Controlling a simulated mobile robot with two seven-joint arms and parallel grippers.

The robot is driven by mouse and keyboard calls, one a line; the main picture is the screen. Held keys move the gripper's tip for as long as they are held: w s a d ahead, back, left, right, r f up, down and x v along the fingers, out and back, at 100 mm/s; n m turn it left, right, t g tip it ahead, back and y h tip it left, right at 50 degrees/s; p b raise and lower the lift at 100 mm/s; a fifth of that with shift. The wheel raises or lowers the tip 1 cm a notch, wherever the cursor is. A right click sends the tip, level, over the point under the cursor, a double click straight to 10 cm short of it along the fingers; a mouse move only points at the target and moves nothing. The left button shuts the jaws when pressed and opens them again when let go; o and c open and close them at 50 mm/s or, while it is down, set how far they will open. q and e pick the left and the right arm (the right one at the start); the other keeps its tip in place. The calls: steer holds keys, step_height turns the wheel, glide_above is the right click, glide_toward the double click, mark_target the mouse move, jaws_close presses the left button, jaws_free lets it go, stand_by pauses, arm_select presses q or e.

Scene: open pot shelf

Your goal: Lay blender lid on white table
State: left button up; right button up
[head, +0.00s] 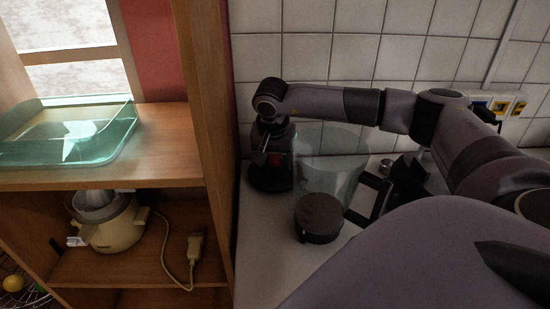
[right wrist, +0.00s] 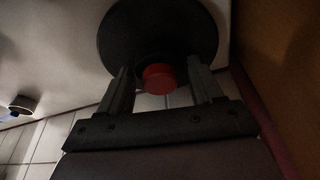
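The blender lid, a black disc (right wrist: 192,32) with a red knob (right wrist: 158,78), appears to lie flat on the white table (head: 262,255). In the head view the lid (head: 268,182) sits at the table's left, beside the wooden shelf. My right gripper (head: 272,155) points down over it. In the right wrist view my right gripper (right wrist: 160,88) is open, its fingers on either side of the red knob with gaps visible. Whether the fingertips touch the disc cannot be told. My left gripper is not in view.
A clear glass cylinder (head: 335,178) stands right of the gripper. A dark round container (head: 319,217) stands in front of it. A black frame-like object (head: 368,198) is to its right. The wooden shelf's upright (head: 207,130) borders the table; the front left of the table is clear.

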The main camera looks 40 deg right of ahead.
mark_target(273, 179)
steer(key=shift+o, duration=0.5)
steer(key=shift+r, duration=0.1)
steer(key=shift+r, duration=0.25)
steer(key=v, duration=1.1)
steer(key=shift+r+b, duration=0.3)
steer(key=shift+r, duration=0.05)
steer(key=shift+s+a, duration=0.1)
steer(key=shift+s, duration=0.05)
